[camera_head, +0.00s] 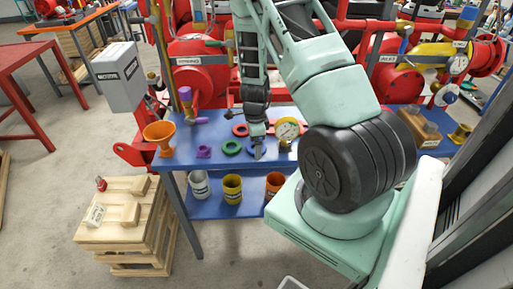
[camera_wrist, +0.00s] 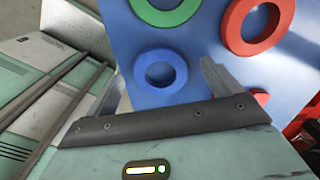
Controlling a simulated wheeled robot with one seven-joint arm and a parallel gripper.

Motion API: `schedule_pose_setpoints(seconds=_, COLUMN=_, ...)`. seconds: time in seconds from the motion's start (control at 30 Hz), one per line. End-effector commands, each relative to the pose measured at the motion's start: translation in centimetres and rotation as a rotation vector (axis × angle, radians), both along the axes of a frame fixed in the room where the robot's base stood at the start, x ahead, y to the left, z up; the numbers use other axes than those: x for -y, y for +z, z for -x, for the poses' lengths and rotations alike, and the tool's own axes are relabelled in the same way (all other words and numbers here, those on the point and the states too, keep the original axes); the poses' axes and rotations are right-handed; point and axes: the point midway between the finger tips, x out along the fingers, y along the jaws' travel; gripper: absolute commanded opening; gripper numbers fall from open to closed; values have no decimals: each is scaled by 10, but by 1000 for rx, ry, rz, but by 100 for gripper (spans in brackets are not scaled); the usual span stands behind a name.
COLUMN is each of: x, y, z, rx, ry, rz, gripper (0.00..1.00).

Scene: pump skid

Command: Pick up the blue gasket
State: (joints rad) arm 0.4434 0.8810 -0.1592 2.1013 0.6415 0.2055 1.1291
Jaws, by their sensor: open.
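The blue gasket (camera_wrist: 141,72) is a flat ring lying on the blue tabletop (camera_wrist: 115,30), in full view in the wrist view. In the head view it is mostly behind my gripper (camera_head: 257,152) and hard to make out against the blue top. My gripper is open and points down over the table, close to the gasket. In the wrist view one grey finger shows just right of the gasket, apart from it in the picture. Nothing is held.
A green ring (camera_head: 231,153), a red ring (camera_head: 240,125) and a purple part (camera_head: 204,152) lie nearby. A pressure gauge (camera_head: 287,129) stands to the right, an orange funnel (camera_head: 159,134) at the left edge. Cups stand on the shelf below. Red pump pipework rises behind.

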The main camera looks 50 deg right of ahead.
Motion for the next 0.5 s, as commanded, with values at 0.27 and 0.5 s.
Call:
schedule_pose_setpoints(seconds=0.27, x=0, y=-7, z=0, rx=1, ry=0, rz=1, gripper=90)
schedule_pose_setpoints(seconds=0.5, x=0, y=-7, z=0, rx=0, ry=0, rz=0, gripper=41)
